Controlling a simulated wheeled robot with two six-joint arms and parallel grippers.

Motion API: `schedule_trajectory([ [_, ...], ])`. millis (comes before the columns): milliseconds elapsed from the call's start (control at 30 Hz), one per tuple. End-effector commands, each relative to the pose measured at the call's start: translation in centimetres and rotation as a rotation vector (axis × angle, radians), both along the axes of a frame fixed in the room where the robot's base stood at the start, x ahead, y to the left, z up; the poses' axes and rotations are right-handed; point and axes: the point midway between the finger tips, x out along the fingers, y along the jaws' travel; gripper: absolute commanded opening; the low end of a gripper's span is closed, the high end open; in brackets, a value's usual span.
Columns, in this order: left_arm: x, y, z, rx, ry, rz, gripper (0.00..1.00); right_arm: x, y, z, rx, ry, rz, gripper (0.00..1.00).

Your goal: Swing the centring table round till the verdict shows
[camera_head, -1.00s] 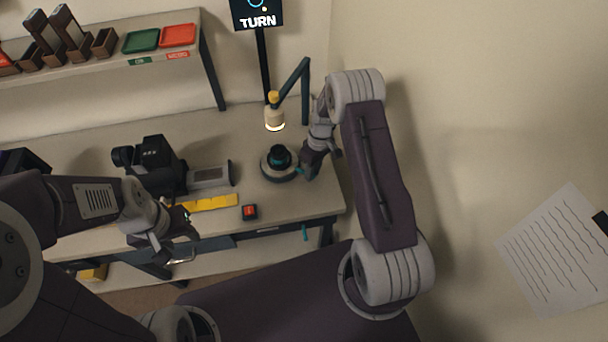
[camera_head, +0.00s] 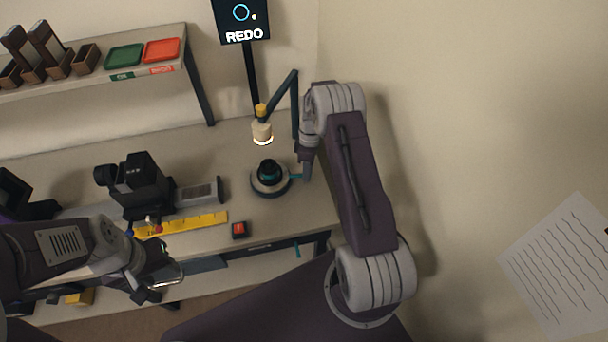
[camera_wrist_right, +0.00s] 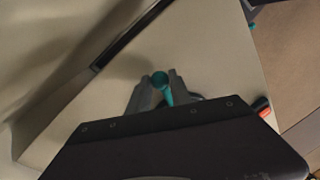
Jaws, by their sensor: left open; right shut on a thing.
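The centring table (camera_head: 258,189) is a round grey disc on the bench with a black lens part (camera_head: 268,168) upright on it. A teal handle (camera_head: 296,177) sticks out from its right side. My right gripper (camera_head: 305,172) is at that handle; the right wrist view shows its fingers (camera_wrist_right: 154,92) shut on the teal handle's round end (camera_wrist_right: 160,79). My left gripper (camera_head: 165,280) is open and empty by the bench's front edge.
A lamp head (camera_head: 262,132) hangs above the centring table. A red button box (camera_head: 239,230), a yellow strip (camera_head: 190,224) and a black instrument (camera_head: 140,184) lie to the left. Green (camera_head: 125,56) and red (camera_head: 162,50) trays stand on the shelf.

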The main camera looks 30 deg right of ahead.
Motion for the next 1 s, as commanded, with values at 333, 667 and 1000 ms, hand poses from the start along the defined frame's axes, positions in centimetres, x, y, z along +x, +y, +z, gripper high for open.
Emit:
schedule_trajectory([
  [333,0.00,0.00,-0.38,0.000,0.000,0.000,0.46,0.44,-1.01,0.03,-0.001,-0.002,0.065,0.00],
  [667,-0.01,0.00,-0.43,0.000,0.000,0.000,0.46,0.54,-1.22,0.07,-0.001,-0.002,0.081,0.00],
  [1000,-0.01,0.00,-0.43,0.000,0.000,0.000,0.46,0.53,-1.21,0.06,0.000,-0.001,0.080,0.39],
])
